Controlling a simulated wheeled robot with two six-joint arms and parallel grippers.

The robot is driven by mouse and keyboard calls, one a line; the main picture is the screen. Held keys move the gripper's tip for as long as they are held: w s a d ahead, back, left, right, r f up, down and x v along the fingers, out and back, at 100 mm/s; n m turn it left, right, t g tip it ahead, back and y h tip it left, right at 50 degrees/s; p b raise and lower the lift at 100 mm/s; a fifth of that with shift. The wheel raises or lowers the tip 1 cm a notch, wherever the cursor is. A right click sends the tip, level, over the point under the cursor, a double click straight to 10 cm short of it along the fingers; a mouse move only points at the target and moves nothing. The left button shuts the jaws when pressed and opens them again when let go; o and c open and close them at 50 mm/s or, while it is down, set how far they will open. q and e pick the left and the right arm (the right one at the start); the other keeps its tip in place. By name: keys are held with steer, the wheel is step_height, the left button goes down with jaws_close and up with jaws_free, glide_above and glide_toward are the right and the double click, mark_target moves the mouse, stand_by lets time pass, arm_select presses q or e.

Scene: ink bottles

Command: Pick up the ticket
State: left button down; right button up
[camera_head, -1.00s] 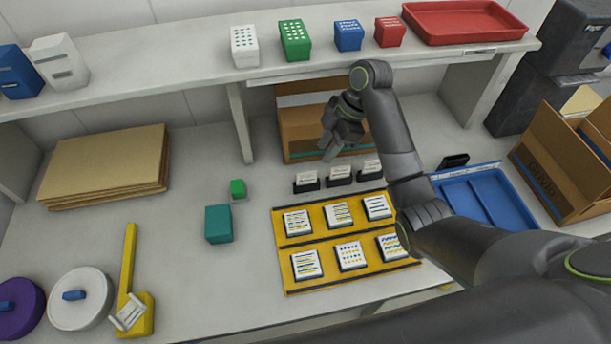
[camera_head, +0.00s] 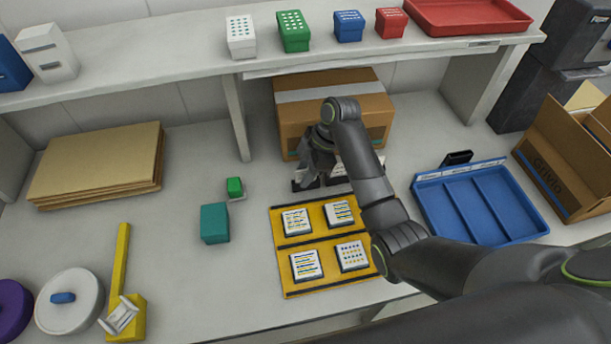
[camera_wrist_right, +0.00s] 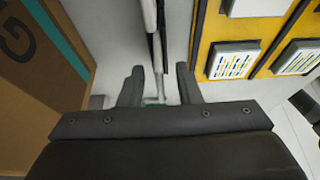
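The small white tickets stand in black holders in a row between the cardboard box and the yellow board. In the head view my right gripper (camera_head: 316,172) is over this row and hides much of it; a white ticket (camera_head: 338,170) shows just right of it. In the right wrist view the two fingers of my right gripper (camera_wrist_right: 160,70) are apart. A thin white ticket (camera_wrist_right: 149,14), seen nearly edge-on, and dark holder parts line up with the gap between the fingers. I cannot tell any contact. My left gripper is not in view.
A yellow board (camera_head: 318,268) with patterned white tiles lies in front. A cardboard box (camera_head: 335,110) stands close behind the gripper, under the shelf (camera_head: 160,62). A blue tray (camera_head: 482,205) is at right. A teal block (camera_head: 214,223) and a green block (camera_head: 235,187) stand left.

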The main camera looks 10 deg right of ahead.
jaws_close()
stand_by(0.3)
